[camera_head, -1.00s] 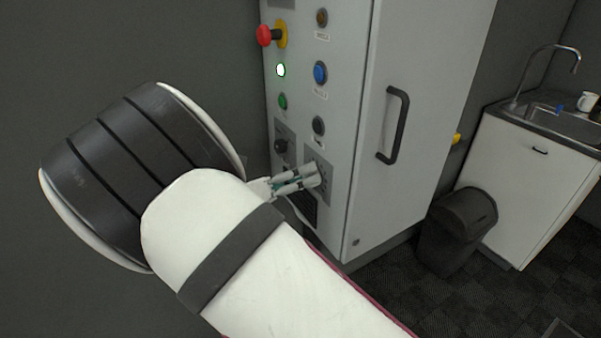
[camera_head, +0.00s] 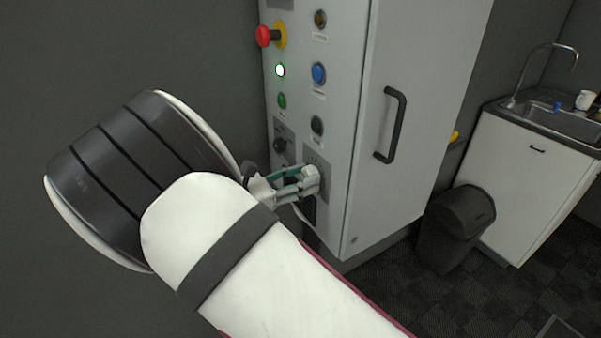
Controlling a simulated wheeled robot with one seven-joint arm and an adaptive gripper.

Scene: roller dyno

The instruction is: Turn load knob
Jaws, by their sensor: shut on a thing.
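My gripper (camera_head: 311,181) is at the lower right dial plate (camera_head: 325,168) on the front of the grey control cabinet. Its fingers are closed at the middle of that plate, and the load knob there is hidden behind them. Another black knob (camera_head: 280,145) sits on a dark plate to the upper left of the fingers, apart from them. The label text is too small to read.
Above the fingers are a black button (camera_head: 317,125), a blue button (camera_head: 319,73), a lit green lamp (camera_head: 280,70) and a red emergency stop (camera_head: 264,36). The cabinet handle (camera_head: 392,125) is to the right. A bin (camera_head: 455,225) stands by the sink cabinet (camera_head: 528,170).

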